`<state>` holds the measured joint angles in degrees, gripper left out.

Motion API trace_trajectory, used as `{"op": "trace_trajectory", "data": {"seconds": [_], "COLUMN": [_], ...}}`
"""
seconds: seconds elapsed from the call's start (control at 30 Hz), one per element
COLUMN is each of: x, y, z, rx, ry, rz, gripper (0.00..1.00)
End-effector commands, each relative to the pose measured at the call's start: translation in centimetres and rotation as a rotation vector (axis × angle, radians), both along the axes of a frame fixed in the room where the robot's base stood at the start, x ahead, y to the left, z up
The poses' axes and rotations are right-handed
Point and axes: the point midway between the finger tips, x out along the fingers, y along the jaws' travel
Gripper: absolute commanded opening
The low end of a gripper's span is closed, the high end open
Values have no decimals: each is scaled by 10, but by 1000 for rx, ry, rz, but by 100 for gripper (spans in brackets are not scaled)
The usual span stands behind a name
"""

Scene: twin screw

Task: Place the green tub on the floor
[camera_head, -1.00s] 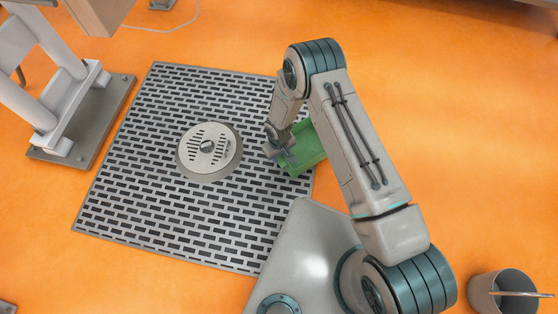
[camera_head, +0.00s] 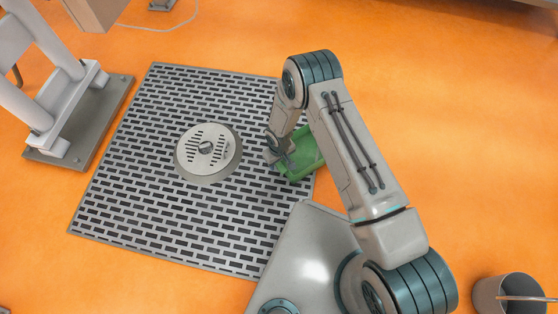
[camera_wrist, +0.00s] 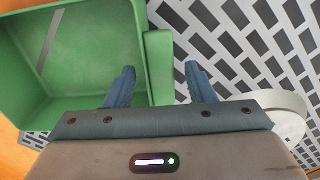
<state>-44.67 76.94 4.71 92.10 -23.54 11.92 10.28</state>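The green tub (camera_head: 308,163) is at the right edge of the slotted grey mat, partly hidden behind my arm in the head view. I cannot tell for sure whether its base touches the mat or floor. In the wrist view the tub (camera_wrist: 90,50) fills the upper left, and I see into its empty inside. My gripper (camera_wrist: 160,82) is open. One finger is over the tub's inside and the other is outside over the mat, with the tub's near side wall between them and gaps on both sides. The orange floor (camera_head: 440,120) surrounds the mat.
The slotted mat (camera_head: 130,150) has a round drain-like disc (camera_head: 208,150) on it. A white-legged stand (camera_head: 60,140) is at the left. A grey cup (camera_head: 508,292) with a thin rod is at the lower right.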

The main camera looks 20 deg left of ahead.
Motion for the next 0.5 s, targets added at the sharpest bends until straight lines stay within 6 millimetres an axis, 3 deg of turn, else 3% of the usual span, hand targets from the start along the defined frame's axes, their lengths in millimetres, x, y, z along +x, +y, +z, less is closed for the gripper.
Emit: {"op": "trace_trajectory", "data": {"seconds": [0.27,0.5], "x": [0,0], "y": [0,1], "z": [7,56], "rx": [0,2], "ry": [0,-1], "rz": [0,-1], "gripper": [50,50]}}
